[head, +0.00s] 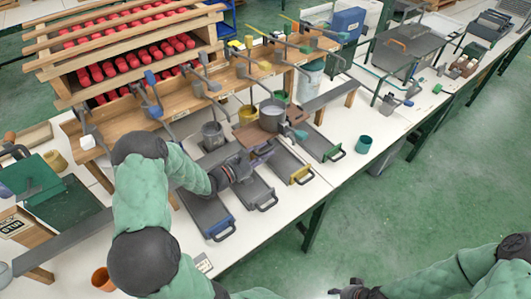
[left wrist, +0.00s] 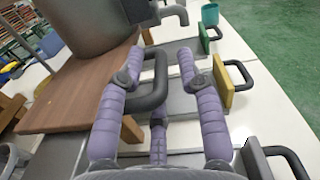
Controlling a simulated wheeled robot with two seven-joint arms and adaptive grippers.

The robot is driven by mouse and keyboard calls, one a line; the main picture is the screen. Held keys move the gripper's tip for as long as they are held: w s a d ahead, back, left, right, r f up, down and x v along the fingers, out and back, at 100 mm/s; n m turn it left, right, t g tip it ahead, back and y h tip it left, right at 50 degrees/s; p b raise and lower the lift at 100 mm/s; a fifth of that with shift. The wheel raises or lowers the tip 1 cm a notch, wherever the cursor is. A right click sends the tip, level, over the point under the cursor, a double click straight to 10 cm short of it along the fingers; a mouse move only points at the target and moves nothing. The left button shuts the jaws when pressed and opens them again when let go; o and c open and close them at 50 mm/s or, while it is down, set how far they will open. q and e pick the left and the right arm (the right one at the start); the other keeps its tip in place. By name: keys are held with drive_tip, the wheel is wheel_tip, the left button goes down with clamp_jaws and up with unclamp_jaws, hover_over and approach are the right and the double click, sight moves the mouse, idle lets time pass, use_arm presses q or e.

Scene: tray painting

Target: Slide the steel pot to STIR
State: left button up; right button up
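The steel pot (head: 271,119) stands at the middle of the bench in the head view, among several other pots. In the left wrist view a large grey pot (left wrist: 90,22) fills the upper left and appears to rest on a brown board (left wrist: 75,98). The board has a black loop handle (left wrist: 158,82). My left gripper (head: 243,164) is in front of the pot. Its purple fingers (left wrist: 160,60) are spread, with the handle between them and a gap on the right. My right gripper (head: 355,291) shows only partly at the bottom edge. I cannot read a STIR label.
Grey trays with blue (head: 221,226), yellow (head: 301,174) and green (head: 333,154) ends lie along the bench. A grey pot (head: 213,137) and a yellow pot (head: 247,114) stand close by. A teal cup (head: 363,144) is on the right; an orange cup (head: 102,279) is front left.

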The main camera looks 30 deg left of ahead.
use_arm(q)
drive_tip(key=shift+w+d, duration=0.2)
drive_tip(key=shift+w, duration=0.25)
clamp_jaws()
drive_tip(key=shift+s, duration=0.1)
